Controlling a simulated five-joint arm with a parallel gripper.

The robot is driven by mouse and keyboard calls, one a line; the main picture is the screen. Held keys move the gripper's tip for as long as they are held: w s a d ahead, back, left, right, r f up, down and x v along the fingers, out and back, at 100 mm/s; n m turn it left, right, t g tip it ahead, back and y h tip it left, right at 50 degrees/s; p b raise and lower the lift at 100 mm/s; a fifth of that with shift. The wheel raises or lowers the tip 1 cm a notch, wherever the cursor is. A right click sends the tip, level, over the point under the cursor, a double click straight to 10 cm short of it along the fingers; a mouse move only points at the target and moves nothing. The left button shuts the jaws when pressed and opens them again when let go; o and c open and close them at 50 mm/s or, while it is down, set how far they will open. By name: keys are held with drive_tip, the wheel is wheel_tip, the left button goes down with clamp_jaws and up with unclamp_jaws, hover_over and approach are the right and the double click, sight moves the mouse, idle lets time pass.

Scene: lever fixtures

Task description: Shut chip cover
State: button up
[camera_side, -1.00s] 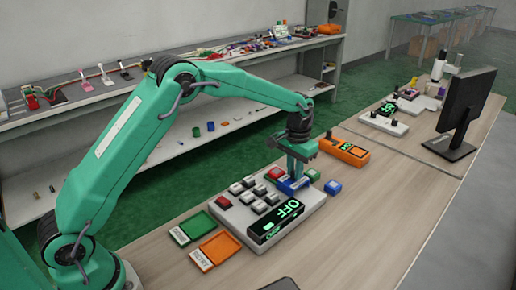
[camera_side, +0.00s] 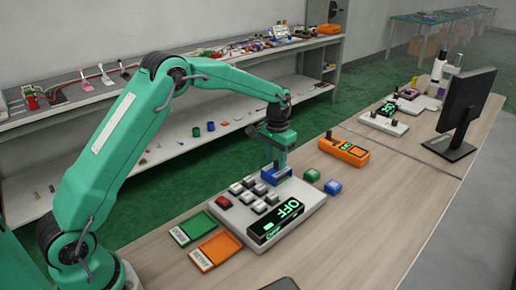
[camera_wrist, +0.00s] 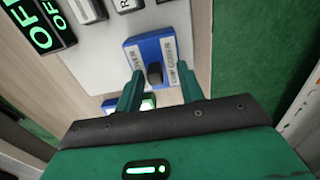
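My gripper (camera_side: 278,164) stands over the cover. In the wrist view my gripper (camera_wrist: 160,72) is open, its two green fingers apart with gaps beside the knob. I cannot tell how far the fingertips are above the cover.
The grey console (camera_side: 308,207) carries several keys and an OFF display (camera_side: 275,221). A green block (camera_side: 312,175) and a blue block (camera_side: 333,187) lie to its right. An orange device (camera_side: 343,151) stands behind. Green (camera_side: 192,228) and orange (camera_side: 216,250) trays lie in front.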

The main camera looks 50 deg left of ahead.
sight(276, 160)
drive_tip(key=shift+r, duration=3.85)
drive_tip(key=shift+r, duration=0.1)
drive_tip(key=shift+s+r, duration=0.4)
drive_tip(key=shift+r, duration=0.1)
drive_tip(key=s+d+r+t, duration=0.1)
drive_tip(key=s+r+t, duration=0.1)
drive_tip(key=s+r, duration=0.5)
drive_tip(key=s+d+r+t, duration=0.1)
drive_tip(key=s+r, duration=0.3)
drive_tip(key=s, duration=0.5)
drive_tip(key=s+f+t, duration=0.2)
drive_tip(key=s+f, duration=0.1)
drive_tip(key=s, duration=1.4)
drive_tip(key=shift+s+d+t, duration=0.2)
drive_tip(key=shift+d+t, duration=0.1)
